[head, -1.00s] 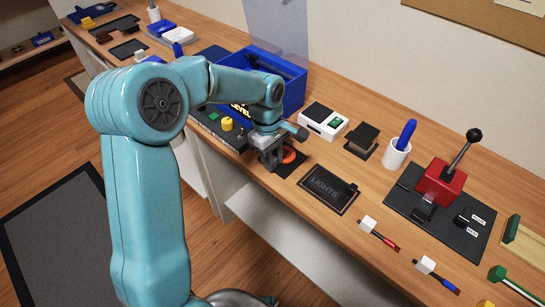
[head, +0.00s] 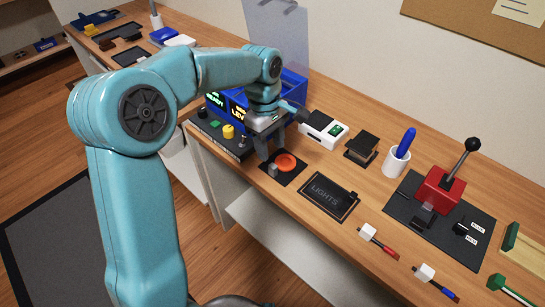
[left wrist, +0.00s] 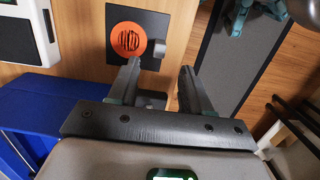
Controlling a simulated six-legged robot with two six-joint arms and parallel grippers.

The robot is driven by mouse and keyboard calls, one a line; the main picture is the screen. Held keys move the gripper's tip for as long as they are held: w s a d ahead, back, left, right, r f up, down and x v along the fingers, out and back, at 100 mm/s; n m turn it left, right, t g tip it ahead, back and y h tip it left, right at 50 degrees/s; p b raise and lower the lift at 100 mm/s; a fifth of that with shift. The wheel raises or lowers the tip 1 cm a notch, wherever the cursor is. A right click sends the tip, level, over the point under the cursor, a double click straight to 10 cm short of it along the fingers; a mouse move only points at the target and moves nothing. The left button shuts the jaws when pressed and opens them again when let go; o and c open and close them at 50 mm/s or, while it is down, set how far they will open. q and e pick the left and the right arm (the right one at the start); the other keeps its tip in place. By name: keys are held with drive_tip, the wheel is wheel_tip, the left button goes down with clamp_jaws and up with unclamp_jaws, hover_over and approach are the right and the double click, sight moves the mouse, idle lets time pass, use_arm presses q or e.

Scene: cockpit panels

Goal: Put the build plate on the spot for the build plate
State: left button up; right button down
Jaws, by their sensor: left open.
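A dark square plate (head: 296,177) lies flat on the bench with an orange disc (head: 286,161) and a small grey block (head: 273,170) on it. In the left wrist view the same plate (left wrist: 120,74) shows the orange disc (left wrist: 128,39), striped with dark lines, and the grey block (left wrist: 158,49). My left gripper (head: 270,153) is open over the plate's back edge. In the wrist view its fingertips (left wrist: 160,68) straddle the line to the block, with nothing between them. My right gripper is not in view.
A blue box with lit screens and a button panel (head: 218,132) stands left of the plate. The bench's front edge is close.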

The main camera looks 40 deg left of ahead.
use_arm(q)
drive_tip(key=r, duration=0.4)
drive_tip(key=shift+a+r, duration=0.15)
drive_tip(key=shift+a, duration=0.1)
idle(0.3)
